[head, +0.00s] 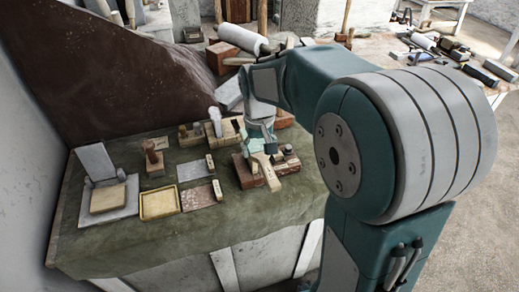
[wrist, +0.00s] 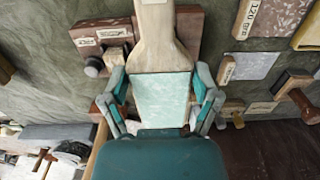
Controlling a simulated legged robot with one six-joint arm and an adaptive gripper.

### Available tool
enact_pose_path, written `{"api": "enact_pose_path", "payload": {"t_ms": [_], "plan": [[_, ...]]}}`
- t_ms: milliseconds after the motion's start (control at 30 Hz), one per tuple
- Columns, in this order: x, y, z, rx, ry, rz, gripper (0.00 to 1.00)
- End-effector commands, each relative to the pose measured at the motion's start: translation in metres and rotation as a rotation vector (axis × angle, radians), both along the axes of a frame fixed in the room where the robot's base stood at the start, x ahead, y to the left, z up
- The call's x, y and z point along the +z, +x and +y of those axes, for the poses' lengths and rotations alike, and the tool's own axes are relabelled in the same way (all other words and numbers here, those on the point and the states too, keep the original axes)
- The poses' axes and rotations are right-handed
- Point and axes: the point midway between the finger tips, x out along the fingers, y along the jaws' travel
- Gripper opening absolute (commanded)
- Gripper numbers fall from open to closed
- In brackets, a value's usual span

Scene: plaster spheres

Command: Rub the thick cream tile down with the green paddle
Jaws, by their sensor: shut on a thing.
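The green paddle has a pale green face (wrist: 160,98) and a light wooden handle (head: 268,172). My gripper (head: 258,143) is shut on its green part, with one finger on each side in the wrist view (wrist: 161,90). The handle points away from my gripper, over a red-brown block (head: 243,172). I cannot tell whether the paddle touches the block. A thick cream tile (head: 107,198) lies on a grey stone slab (head: 122,211) at the left of the table, well apart from my gripper. The tile does not show in the wrist view.
A yellow tray (head: 160,204), a grey plate (head: 191,170) and a reddish plate (head: 198,195) lie between slab and paddle. A wooden stamp (head: 153,158) stands behind the tray. An upright grey plate (head: 96,161) backs the slab. The front cloth (head: 200,237) is clear.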

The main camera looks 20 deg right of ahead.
Motion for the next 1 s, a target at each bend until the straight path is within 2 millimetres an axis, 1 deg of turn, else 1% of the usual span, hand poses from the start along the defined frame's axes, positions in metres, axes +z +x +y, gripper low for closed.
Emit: {"api": "enact_pose_path", "payload": {"t_ms": [233, 467, 733, 1000], "plan": [[-0.001, -0.017, 0.000, 0.000, 0.000, 0.004, 0.26], [-0.001, -0.024, 0.000, 0.000, 0.000, 0.005, 0.26], [0.000, -0.041, 0.000, 0.000, 0.000, 0.005, 0.26], [0.000, -0.043, 0.000, 0.000, 0.000, 0.004, 0.26]]}}
